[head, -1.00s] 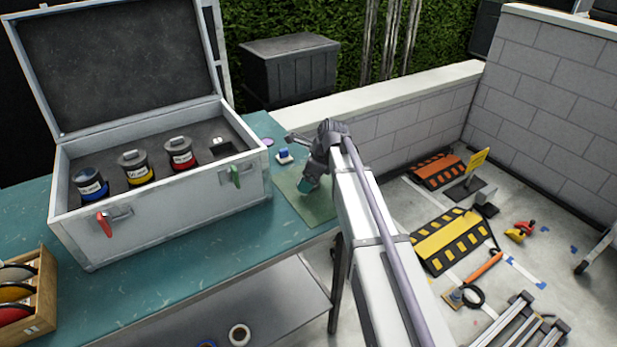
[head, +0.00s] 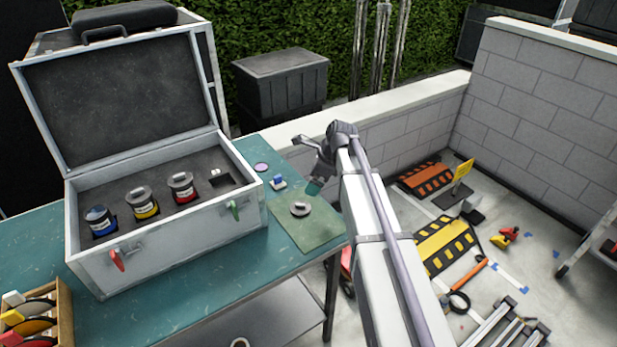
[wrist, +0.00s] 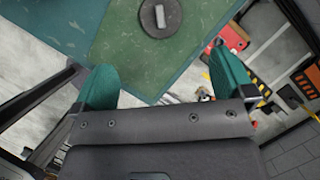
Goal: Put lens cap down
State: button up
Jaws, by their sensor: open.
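The lens cap (head: 300,208) is a dark round disc with a pale raised grip bar. It lies flat on the green mat (head: 318,236) at the right end of the teal table. In the wrist view the lens cap (wrist: 160,16) shows at the top, cut by the frame edge, on the mat (wrist: 120,50). My gripper (head: 315,187) is above and to the right of the cap, apart from it. In the wrist view its two teal fingers (wrist: 165,80) are spread wide with nothing between them.
An open grey case (head: 165,240) with several colour-banded lenses stands left of the mat. A small blue and white item (head: 278,183) and a purple disc (head: 261,167) lie behind the mat. A wooden rack (head: 66,310) stands at the front left. A block wall (head: 420,110) runs behind.

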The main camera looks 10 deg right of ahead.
jog(key=s+a+n+g+h, duration=0.1)
jog(key=s+a+n+h, duration=0.1)
jog(key=s+n, duration=0.9)
jog(key=s+a+f+n+g+h, duration=0.1)
jog(key=s+a+n+h, duration=0.1)
jog(key=s+n, duration=1)
jog(key=shift+s+a+f, duration=0.15)
jog(key=shift+s, duration=0.35)
